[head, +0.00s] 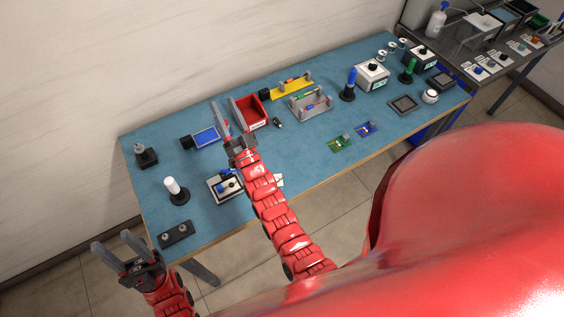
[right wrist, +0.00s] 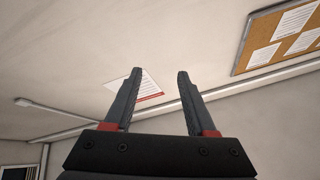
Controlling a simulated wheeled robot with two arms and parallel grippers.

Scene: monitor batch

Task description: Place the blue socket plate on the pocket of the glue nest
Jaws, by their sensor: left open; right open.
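A small blue plate with a grey block on it, which looks like the blue socket plate (head: 366,129), lies flat near the table's front edge, right of centre. A pale base with dark and blue parts, perhaps the glue nest (head: 214,191), sits at the front, left of centre; my right arm is beside it and its pocket is not clear. My right gripper (head: 225,104) is open and empty, over the table's back part by the red bin; it also shows in the right wrist view (right wrist: 160,72). My left gripper (head: 112,241) is open and empty, off the table's front left corner.
A green plate (head: 341,144) lies beside the blue one. The table's centre front is clear.

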